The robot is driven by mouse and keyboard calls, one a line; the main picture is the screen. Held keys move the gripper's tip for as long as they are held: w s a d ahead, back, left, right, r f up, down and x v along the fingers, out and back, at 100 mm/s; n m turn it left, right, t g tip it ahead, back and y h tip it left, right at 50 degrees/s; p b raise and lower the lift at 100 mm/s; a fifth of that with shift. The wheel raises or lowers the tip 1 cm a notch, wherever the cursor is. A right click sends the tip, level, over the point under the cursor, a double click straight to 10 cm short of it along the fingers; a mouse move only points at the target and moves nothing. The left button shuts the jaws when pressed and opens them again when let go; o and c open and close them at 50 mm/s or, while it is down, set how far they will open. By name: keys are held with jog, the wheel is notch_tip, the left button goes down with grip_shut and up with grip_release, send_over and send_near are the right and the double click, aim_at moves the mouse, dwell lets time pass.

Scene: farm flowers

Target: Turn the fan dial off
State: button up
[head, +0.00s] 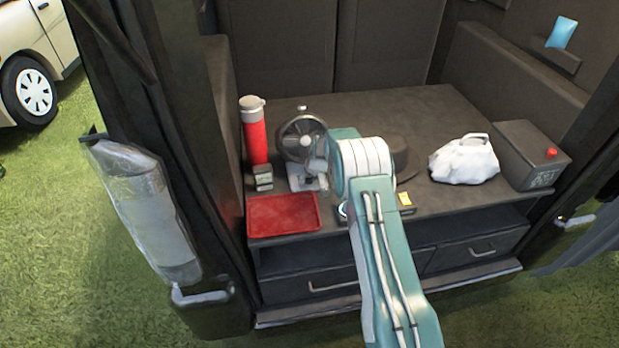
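A small fan with a dark round head (291,144) and a light grey base stands on the dark shelf of the vehicle's rear, left of the middle. My teal and white arm reaches in from the bottom of the head view and bends over toward the fan. My gripper (318,168) is at the arm's far end, close to the right side of the fan's base. It is small and partly hidden by the arm, so its fingers and any contact cannot be made out. The fan's dial cannot be told apart at this size.
A dark hat (398,155), a yellow-marked item (405,199), a white bag (464,160) and a dark box (532,155) are right. Vehicle walls flank the shelf.

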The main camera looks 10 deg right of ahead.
jog(key=shift+o, duration=0.2)
jog(key=shift+r, duration=0.1)
jog(key=shift+r, duration=0.25)
jog(key=v, duration=1.1)
jog(key=shift+s+r, duration=0.15)
jog(key=s+a+r, duration=0.2)
jog(key=s+r, duration=1.7)
jog(key=r, duration=0.3)
jog(key=s+r+m+t+h, duration=0.1)
jog(key=s+r+m, duration=0.1)
jog(key=s, duration=2.2)
jog(key=shift+s+d+r+h, duration=0.15)
jog(key=shift+s+h, duration=0.1)
jog(key=shift+h, duration=0.05)
